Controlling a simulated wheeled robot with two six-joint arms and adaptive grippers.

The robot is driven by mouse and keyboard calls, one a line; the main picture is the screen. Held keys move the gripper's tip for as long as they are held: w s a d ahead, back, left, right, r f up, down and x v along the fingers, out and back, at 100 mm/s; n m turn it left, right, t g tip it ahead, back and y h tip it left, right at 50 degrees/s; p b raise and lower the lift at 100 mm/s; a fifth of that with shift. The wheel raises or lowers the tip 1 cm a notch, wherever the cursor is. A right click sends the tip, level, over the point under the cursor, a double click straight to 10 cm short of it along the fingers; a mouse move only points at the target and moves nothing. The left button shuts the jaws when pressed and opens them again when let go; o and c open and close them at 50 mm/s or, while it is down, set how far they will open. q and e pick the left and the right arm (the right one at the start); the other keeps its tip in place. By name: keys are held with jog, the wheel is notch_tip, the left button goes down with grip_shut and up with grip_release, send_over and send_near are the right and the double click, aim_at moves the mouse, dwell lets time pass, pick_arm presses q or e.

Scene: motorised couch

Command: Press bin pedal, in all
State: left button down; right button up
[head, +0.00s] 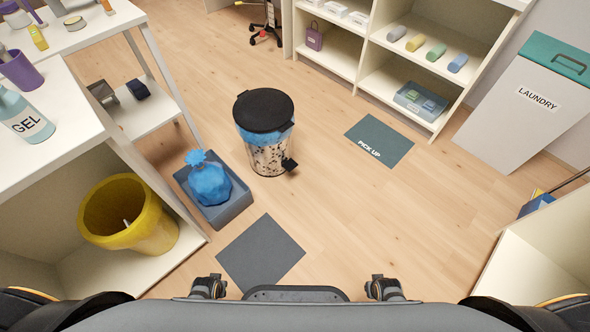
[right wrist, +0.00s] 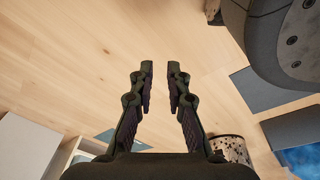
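The bin (head: 267,150) stands upright on the floor in the head view, with a speckled body, a blue liner showing under the rim and a black lid (head: 263,110) lying shut on top. Its black pedal (head: 289,164) sticks out low at its front right, with nothing touching it. The speckled body also shows at the lower right of the right wrist view (right wrist: 232,149), partly cut off by my gripper. My right gripper (right wrist: 160,66) is open and empty over bare floor, apart from the bin. My left gripper is not in view.
A blue tied bag (head: 209,184) sits in a grey tray (head: 232,208) left of the bin. Dark mats lie in front (head: 260,256) and right, marked PICK UP (head: 379,141). White shelves, a yellow bucket (head: 150,236) and a laundry hamper (head: 525,105) surround the open floor.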

jog(key=shift+s, duration=0.2)
grip_shut()
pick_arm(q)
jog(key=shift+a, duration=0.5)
pick_arm(e)
jog(key=shift+s+a+f, duration=0.15)
jog(key=shift+s+a, duration=0.05)
jog(key=shift+s, duration=0.15)
jog(key=shift+w, duration=0.1)
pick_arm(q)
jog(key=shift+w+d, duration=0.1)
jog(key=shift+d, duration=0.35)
pick_arm(e)
jog(key=shift+w+d+r, duration=0.15)
jog(key=shift+w+r, duration=0.05)
jog(key=shift+w, duration=0.55)
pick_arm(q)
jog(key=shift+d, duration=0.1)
